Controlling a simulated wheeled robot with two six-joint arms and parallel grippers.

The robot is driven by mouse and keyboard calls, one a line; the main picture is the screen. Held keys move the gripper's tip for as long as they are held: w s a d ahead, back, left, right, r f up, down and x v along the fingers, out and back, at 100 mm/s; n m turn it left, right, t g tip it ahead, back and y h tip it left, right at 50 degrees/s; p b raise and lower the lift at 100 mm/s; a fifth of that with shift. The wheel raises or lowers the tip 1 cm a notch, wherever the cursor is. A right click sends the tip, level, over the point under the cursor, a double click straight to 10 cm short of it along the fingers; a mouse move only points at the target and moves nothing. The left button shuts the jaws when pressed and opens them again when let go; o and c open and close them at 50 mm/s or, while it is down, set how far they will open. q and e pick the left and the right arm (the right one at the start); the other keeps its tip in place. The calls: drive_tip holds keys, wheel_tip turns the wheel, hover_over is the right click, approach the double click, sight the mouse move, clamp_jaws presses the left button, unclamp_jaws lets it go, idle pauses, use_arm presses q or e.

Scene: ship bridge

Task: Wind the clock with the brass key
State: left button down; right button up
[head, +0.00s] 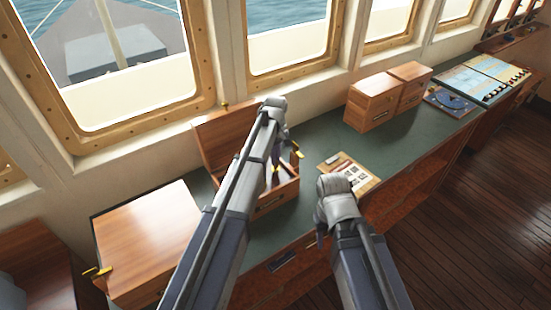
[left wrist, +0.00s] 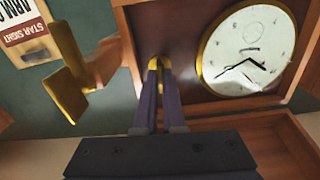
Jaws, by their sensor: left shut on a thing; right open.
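The clock (left wrist: 248,48), with a white dial, black hands and a brass rim, lies inside an open wooden box (head: 270,203). In the head view my left arm hides the clock. My left gripper (left wrist: 157,72) reaches down into the box and is shut on a small brass piece, apparently the brass key (left wrist: 155,64), beside the dial. It shows in the head view above the box (head: 276,172). How the key meets the clock is unclear. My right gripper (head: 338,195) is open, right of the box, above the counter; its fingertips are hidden.
Brass fittings (left wrist: 65,75) stand at the box's edge, close to my left gripper. The raised lid (head: 215,140) is behind it. A closed wooden case (head: 150,235) is left, a card (head: 349,172) right, and two wooden boxes (head: 373,103) further right. Green counter (head: 325,135) lies bare between.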

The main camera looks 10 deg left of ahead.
use_arm(q)
drive_tip(key=shift+n, duration=0.6)
drive_tip(key=c, duration=1)
unclamp_jaws()
drive_tip(key=shift+r, duration=0.15)
wheel_tip(320, 180, up, 8)
drive_tip(key=p, duration=0.8)
drive_tip(key=shift+f, duration=0.2)
